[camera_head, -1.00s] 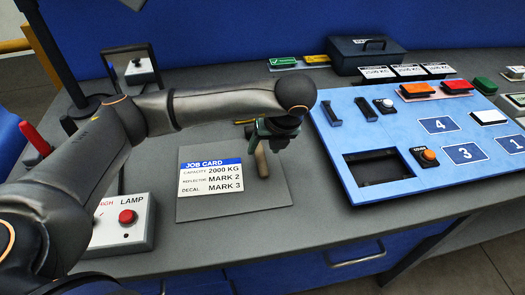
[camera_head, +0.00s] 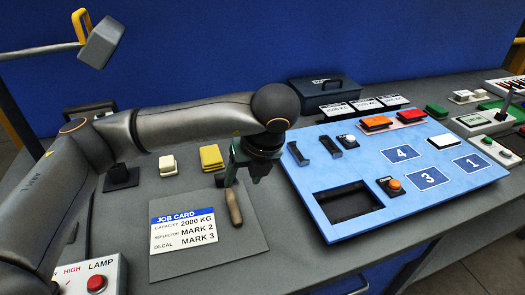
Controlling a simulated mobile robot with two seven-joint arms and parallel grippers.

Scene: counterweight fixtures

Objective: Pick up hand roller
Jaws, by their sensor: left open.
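The hand roller (camera_head: 234,207) shows as a brown wooden handle pointing toward the front of the grey mat, beside the job card (camera_head: 183,232). Its far end is hidden by my left gripper (camera_head: 243,181). My left gripper points down at the far end of the handle, with its dark fingers open. I cannot tell whether the fingers touch the roller or stand just above it. My right gripper is out of view.
A blue panel (camera_head: 300,200) with a square opening, buttons and numbered plates lies to the right. A yellow block (camera_head: 211,157) and a cream block (camera_head: 168,165) lie behind the mat. A dark case (camera_head: 325,90) stands at the back.

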